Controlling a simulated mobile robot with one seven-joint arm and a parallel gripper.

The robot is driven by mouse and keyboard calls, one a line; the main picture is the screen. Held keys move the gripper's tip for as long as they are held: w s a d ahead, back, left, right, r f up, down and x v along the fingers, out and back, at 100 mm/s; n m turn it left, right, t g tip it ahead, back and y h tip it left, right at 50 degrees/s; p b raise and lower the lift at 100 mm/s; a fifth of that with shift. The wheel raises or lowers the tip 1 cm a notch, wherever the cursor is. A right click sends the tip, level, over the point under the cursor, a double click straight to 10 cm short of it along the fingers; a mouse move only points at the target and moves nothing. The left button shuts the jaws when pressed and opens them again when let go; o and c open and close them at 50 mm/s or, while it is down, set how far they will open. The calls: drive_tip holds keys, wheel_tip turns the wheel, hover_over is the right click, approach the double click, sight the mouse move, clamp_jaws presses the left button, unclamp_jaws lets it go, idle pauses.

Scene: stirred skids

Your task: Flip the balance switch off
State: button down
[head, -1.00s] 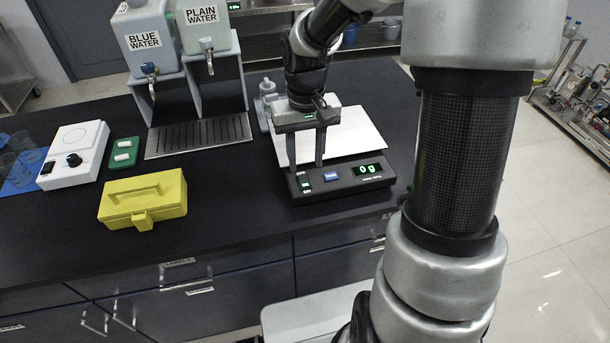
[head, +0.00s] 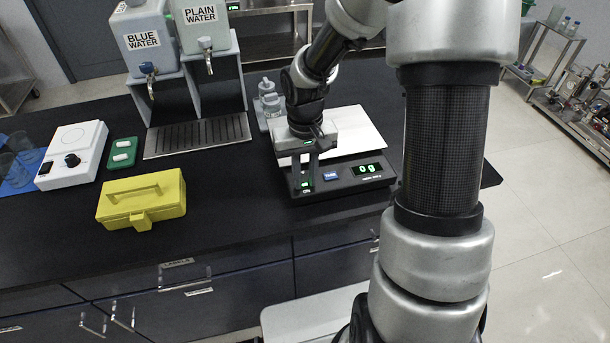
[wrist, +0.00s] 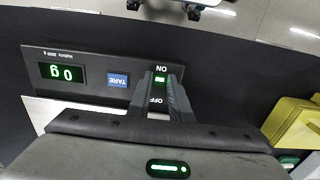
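The balance (head: 345,186) stands on the black bench with its pale weighing plate (head: 362,127) empty. Its display (head: 367,169) glows green with 0 g, and it also shows upside down in the wrist view (wrist: 62,73). The balance switch (wrist: 160,79) is lit green, between the ON and OFF labels. My gripper (head: 304,184) points down at the balance's front left corner. In the wrist view my gripper (wrist: 164,76) has its fingers either side of the switch, with a narrow gap between them. I cannot tell whether they touch it.
A blue TARE button (wrist: 118,80) sits beside the switch. A yellow box (head: 142,200) is to the left on the bench. Water dispensers (head: 205,32), a drip tray (head: 198,136) and a white stirrer (head: 72,155) stand farther back or left. The bench between box and balance is clear.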

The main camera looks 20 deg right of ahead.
drive_tip(key=shift+w+r+g+p, duration=0.3)
drive_tip(key=shift+g+p, duration=0.2)
drive_tip(key=shift+p, duration=0.45)
drive_tip(key=shift+w+f+g+p, duration=0.1)
drive_tip(key=shift+w+g+p, duration=0.15)
drive_tip(key=shift+g+p, duration=0.7)
drive_tip(key=c, duration=1.6)
unclamp_jaws()
